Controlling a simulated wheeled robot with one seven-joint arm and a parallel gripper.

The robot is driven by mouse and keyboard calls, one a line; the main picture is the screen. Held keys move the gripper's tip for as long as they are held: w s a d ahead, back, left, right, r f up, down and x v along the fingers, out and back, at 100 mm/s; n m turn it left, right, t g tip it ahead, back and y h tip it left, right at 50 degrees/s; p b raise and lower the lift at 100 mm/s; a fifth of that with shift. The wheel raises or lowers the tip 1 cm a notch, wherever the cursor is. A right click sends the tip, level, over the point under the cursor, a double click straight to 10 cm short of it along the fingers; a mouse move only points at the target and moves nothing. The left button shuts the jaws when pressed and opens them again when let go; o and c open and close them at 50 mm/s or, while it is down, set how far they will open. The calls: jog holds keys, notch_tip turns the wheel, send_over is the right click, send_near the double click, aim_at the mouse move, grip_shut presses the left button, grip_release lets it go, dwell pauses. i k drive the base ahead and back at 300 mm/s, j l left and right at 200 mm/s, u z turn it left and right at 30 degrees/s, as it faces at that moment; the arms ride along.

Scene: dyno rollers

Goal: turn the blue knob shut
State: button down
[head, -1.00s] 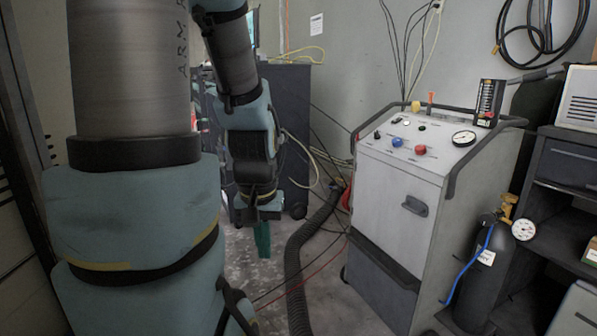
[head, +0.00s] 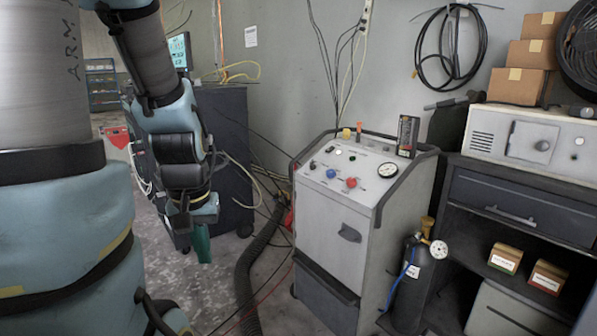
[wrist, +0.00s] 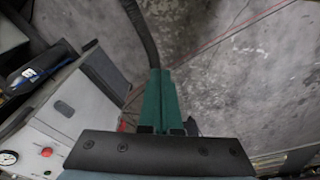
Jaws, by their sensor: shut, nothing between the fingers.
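The blue knob (head: 331,173) sits on the sloped top panel of a light grey wheeled machine (head: 325,225), left of a red knob (head: 351,182) and a round gauge (head: 387,170). My gripper (head: 203,245) hangs pointing down, left of the machine and well apart from the knob. Its green fingers are together and empty. In the wrist view the gripper (wrist: 160,100) is over the floor, and the machine lies at the left with the red knob (wrist: 46,152) showing. I cannot make out the blue knob in that view.
A black corrugated hose (head: 247,270) runs over the floor between my gripper and the machine. A dark cabinet (head: 228,150) stands behind my arm. A black gas bottle (head: 413,285) and a dark shelf unit (head: 520,205) stand right of the machine.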

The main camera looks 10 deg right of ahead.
aim_at(330, 173)
jog(key=i+j, duration=0.1)
jog(key=i, duration=0.3)
jog(key=i+j+z, duration=0.1)
jog(key=i, duration=0.3)
jog(key=i+j, duration=0.15)
jog(key=i, duration=0.25)
